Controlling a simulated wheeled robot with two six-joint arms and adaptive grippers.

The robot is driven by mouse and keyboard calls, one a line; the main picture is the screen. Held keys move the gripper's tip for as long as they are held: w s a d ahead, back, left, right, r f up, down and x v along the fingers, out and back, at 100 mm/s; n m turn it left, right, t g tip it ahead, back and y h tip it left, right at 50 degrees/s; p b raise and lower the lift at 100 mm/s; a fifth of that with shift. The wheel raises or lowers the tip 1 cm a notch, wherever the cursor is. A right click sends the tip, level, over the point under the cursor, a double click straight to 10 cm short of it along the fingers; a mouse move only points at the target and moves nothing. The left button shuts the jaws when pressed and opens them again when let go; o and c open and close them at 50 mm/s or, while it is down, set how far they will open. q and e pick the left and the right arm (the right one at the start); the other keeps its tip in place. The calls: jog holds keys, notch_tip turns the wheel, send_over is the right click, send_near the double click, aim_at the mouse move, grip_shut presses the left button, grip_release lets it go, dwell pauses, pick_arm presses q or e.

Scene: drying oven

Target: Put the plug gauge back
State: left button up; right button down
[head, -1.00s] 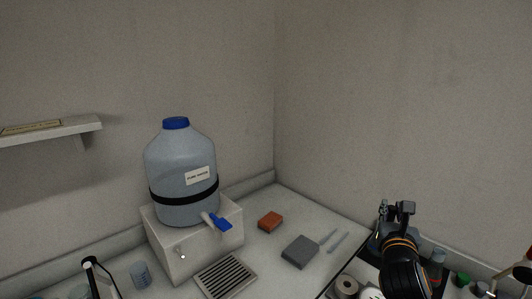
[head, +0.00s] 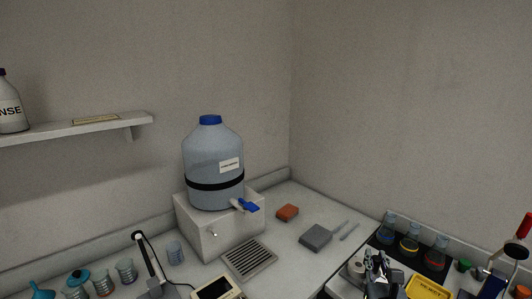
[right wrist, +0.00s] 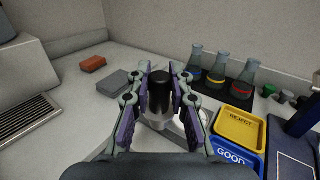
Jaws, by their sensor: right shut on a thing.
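My right gripper (right wrist: 160,92) is shut on a dark upright cylinder (right wrist: 160,90), which I take to be the plug gauge. It fills the space between the two finger pads in the right wrist view, and its lower end is hard to make out. A pale rounded thing (right wrist: 160,121) shows just below it. In the head view my right gripper (head: 378,268) is at the bottom, left of the yellow tray; the cylinder is not clear there. My left gripper is not in view.
A yellow REJECT tray (right wrist: 240,127) and a blue GOOD tray (right wrist: 233,157) stand at the right. Several flasks (head: 410,243) stand on a dark mat behind. A grey block (head: 316,237), an orange block (head: 287,212) and a water carboy (head: 214,160) are farther left.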

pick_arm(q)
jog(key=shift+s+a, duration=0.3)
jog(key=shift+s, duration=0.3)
pick_arm(e)
jog(key=s+a+f+n+y, duration=0.1)
jog(key=s+a+f+y, duration=0.1)
jog(key=a+f, duration=0.2)
jog(key=s+a+f+n+y, duration=0.2)
jog(key=a+f, duration=0.3)
jog(key=f, duration=0.6)
jog(key=shift+s+f+t+y, duration=0.3)
jog(key=shift+s, duration=0.05)
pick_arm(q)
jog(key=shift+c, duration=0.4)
